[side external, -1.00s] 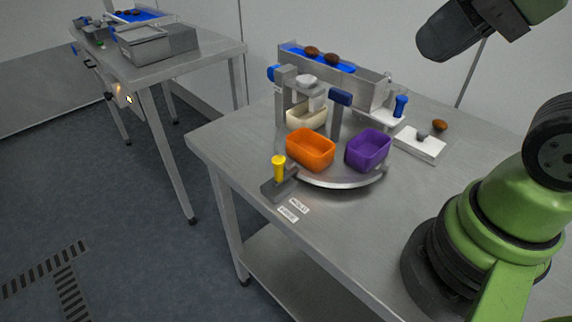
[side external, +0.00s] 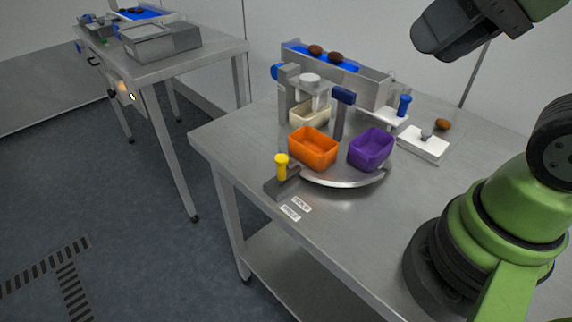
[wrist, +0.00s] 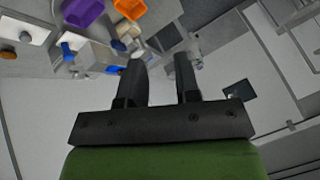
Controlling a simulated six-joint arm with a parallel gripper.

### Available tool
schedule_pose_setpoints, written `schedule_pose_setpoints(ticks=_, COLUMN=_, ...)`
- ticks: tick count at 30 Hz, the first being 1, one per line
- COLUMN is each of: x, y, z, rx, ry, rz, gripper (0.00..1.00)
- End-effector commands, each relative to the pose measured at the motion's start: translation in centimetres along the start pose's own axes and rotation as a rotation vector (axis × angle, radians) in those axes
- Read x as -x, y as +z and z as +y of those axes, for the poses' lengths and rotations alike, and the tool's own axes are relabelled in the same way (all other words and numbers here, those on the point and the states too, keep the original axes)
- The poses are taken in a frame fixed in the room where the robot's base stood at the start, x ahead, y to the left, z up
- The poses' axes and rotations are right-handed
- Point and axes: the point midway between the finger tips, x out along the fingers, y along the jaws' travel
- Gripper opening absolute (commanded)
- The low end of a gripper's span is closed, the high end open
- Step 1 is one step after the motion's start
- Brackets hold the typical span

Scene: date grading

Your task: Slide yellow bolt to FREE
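The yellow bolt (side external: 281,167) is an upright yellow handle on a dark grey block at the table's front-left corner, beside the round turntable (side external: 345,182). Two small white labels (side external: 296,208) lie on the table in front of it; their print is too small to read. My gripper (wrist: 159,63) is open and empty in the wrist view, its two dark fingers apart. In the side view my arm's dark end is high at the upper right, cut by the frame edge and far from the bolt. The bolt is not clearly visible in the wrist view.
An orange bin (side external: 314,149), a purple bin (side external: 371,151) and a cream bin (side external: 309,115) sit on the turntable. A blue conveyor (side external: 340,63) carries brown dates. A white plate (side external: 421,146) lies right. The front table is clear.

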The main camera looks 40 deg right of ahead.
Motion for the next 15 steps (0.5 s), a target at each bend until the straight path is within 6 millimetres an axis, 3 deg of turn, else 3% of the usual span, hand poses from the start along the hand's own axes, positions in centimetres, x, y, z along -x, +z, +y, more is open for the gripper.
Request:
schedule_pose_setpoints(ticks=4, x=-1.3, y=-1.7, z=-0.7, rx=0.003, ry=0.033, rz=-0.068, gripper=0.45)
schedule_pose_setpoints(ticks=8, x=-4.1, y=-4.0, z=-1.6, rx=0.009, ry=0.085, rz=-0.160, gripper=0.45)
schedule_pose_setpoints(ticks=15, x=-11.8, y=-6.7, z=-2.8, rx=0.032, ry=0.191, rz=-0.326, gripper=0.45)
